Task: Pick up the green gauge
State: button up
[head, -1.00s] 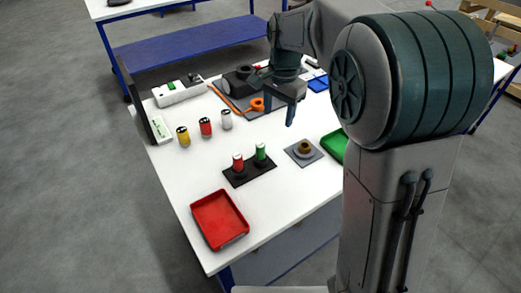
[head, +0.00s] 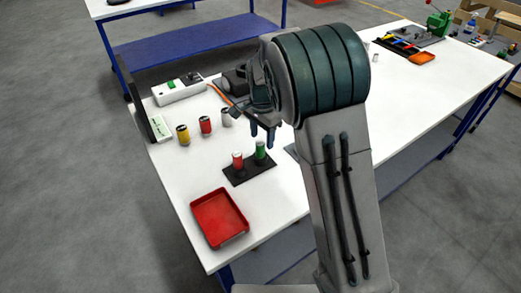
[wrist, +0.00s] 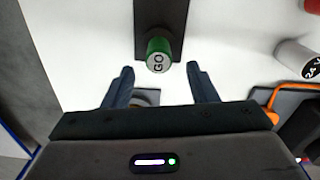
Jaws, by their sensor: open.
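The green gauge (head: 260,151) stands upright on a black base (head: 240,178) on the white table, to the right of a red gauge (head: 237,161).
A red tray (head: 220,217) lies at the table's near edge. Yellow (head: 183,134), red (head: 205,125) and white (head: 227,117) cylinders stand at the back left. A white box (head: 178,89) is farther back. My arm hides much of the table's middle.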

aim_at(260, 143)
jog(key=f, duration=0.4)
jog(key=shift+s+a+f+p, duration=0.25)
jog(key=shift+s+f+p, duration=0.05)
jog(key=shift+f+p, duration=0.1)
jog(key=shift+r, duration=0.1)
jog(key=c, duration=1.1)
